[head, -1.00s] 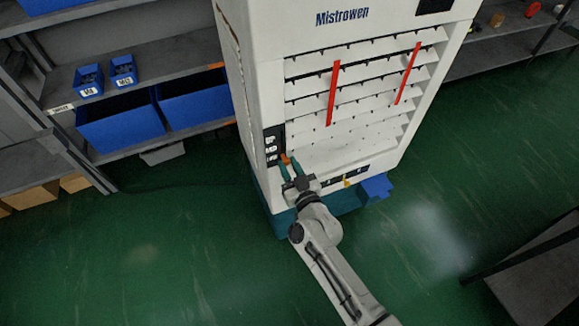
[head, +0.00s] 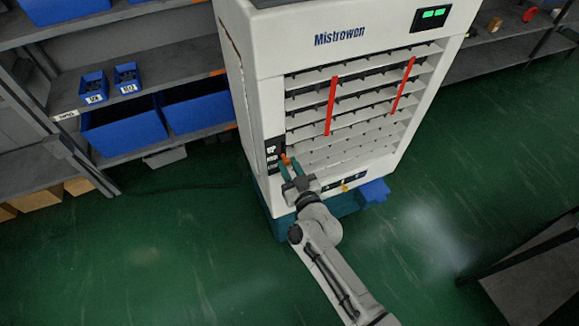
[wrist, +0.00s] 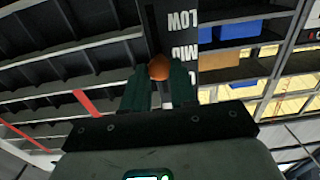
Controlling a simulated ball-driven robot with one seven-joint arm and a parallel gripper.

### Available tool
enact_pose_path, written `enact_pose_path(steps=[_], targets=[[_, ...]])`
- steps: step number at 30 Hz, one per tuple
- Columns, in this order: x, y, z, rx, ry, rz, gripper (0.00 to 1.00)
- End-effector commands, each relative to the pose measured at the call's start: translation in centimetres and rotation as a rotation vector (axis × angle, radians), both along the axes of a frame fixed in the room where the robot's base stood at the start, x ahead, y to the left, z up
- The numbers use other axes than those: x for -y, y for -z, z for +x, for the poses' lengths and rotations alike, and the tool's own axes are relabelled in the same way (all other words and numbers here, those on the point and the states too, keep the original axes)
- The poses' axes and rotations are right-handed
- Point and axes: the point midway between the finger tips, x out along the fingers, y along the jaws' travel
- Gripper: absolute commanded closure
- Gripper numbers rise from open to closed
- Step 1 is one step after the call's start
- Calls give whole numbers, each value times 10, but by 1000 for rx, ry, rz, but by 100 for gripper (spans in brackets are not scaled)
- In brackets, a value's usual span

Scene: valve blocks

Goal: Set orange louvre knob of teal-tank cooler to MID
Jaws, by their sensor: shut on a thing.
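The orange louvre knob (head: 285,158) is at the left edge of the white cooler's (head: 240,60) front, beside a black label strip (head: 273,150) reading UP, MID and LOW. My gripper (head: 290,165) is shut on the knob from the front. In the wrist view the knob (wrist: 159,67) sits between the two dark teal fingertips, in a vertical slot. The labels show upside down there; the knob is close to MID, slightly toward the UP side. The lowest label is partly hidden by a finger. The teal tank (head: 277,226) is at the cooler's base.
Louvre slats with two red strips (head: 331,105) fill the cooler front. A yellow part (head: 345,187) is on the lower panel, and a blue piece (head: 374,191) juts out at the base. Shelves with blue bins (head: 122,130) stand left. The green floor in front is open.

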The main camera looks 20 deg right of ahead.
Motion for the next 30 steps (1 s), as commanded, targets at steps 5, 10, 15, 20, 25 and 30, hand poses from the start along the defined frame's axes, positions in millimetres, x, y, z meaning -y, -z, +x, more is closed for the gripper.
enact_pose_path(steps=[5, 10, 15, 20, 25, 30], targets=[[0, 0, 0, 0, 0, 0, 58], [0, 0, 0, 0, 0, 0, 48], [0, 0, -1, 0, 0, 0, 48], [0, 1, -12, -2, 0, 0, 48], [0, 1, -42, -3, 0, 1, 48], [0, 2, -75, -3, 1, 0, 48]])
